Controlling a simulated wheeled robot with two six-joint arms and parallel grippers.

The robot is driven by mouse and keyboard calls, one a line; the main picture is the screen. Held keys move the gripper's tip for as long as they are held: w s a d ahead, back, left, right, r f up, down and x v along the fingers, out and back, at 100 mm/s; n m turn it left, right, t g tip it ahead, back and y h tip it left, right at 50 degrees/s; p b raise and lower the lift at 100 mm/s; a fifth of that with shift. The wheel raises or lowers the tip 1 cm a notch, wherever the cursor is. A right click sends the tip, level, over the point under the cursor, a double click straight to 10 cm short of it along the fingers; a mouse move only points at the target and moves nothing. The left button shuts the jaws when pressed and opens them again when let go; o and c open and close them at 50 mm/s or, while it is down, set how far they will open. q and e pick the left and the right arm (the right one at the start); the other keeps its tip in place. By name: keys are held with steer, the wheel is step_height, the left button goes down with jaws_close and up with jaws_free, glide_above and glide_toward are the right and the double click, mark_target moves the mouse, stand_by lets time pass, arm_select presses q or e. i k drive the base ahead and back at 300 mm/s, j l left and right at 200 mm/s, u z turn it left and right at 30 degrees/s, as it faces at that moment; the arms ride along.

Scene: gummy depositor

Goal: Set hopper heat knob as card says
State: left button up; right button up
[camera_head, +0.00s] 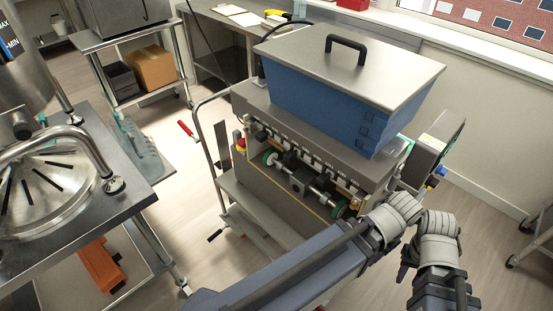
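The depositor stands in the middle with its blue hopper (320,100) under a steel lid (350,62) with a black handle. At its right end is a control box (447,130), seen edge-on from above. A small pale label or card with yellow-green (432,143) shows on it. A small blue knob-like part (441,171) sticks out low on the box. I cannot read the card or any knob setting. My grey arm links and ribbed joints are in front, below the box. My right gripper's fingertips cannot be made out. My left gripper is not seen.
A steel cart (130,35) holds a brown box (153,67). A bench (230,25) and window sill line the back.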

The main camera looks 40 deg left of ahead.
mark_target(433, 182)
steer(key=j+u, duration=0.1)
steer(key=u, duration=0.25)
steer(key=k+j+u, duration=0.1)
steer(key=u, duration=0.3)
steer(key=l+z, duration=0.25)
steer(key=k+l+z, duration=0.1)
steer(key=l+z, duration=0.15)
steer(key=l, duration=0.25)
steer(key=l+z, duration=0.15)
steer(key=z, duration=0.35)
steer(key=l+z, duration=0.2)
steer(key=z, duration=0.25)
